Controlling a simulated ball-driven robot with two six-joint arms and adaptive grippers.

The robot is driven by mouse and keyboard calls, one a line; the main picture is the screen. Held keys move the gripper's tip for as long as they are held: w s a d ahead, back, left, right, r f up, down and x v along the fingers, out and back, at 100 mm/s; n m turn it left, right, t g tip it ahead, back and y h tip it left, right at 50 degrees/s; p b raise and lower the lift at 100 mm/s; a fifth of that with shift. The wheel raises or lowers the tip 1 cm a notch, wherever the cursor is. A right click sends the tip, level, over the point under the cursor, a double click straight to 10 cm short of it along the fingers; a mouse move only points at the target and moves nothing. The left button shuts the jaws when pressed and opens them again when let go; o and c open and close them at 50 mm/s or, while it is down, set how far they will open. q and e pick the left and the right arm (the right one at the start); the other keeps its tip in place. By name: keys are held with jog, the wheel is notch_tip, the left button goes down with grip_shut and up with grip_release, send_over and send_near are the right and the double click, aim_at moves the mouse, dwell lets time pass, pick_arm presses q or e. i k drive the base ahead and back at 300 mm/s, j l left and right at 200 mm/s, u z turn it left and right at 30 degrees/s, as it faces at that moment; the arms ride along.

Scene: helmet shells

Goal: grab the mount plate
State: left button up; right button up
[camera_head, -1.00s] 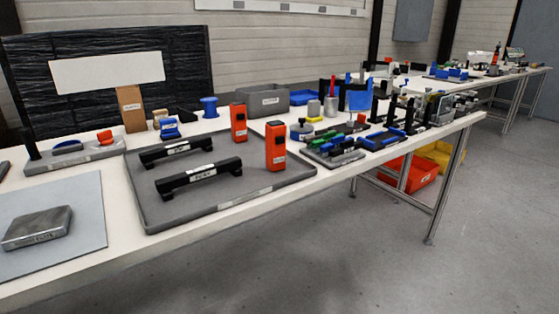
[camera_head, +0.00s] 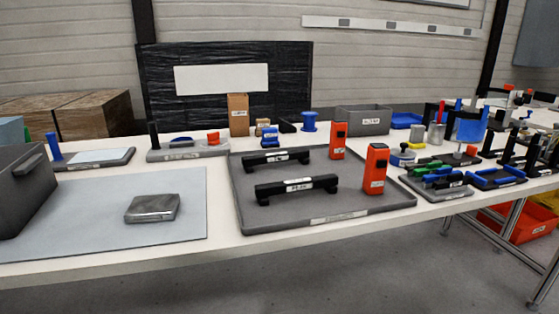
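A grey metal block (camera_head: 152,208) lies flat on the light grey mat (camera_head: 100,240) on the left half of the table. It looks like the mount plate, with a label on its front edge that is too small to read for certain. Nothing touches it from above and bare mat surrounds it. Neither of my grippers shows in the head view.
A dark grey tray (camera_head: 325,219) right of the mat holds two black handles (camera_head: 296,189) and two orange boxes (camera_head: 375,169). A dark grey bin (camera_head: 22,190) stands at the mat's left. Several small fixtures fill the table's right end.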

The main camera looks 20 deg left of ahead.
aim_at(142, 208)
jog(key=u, duration=1.25)
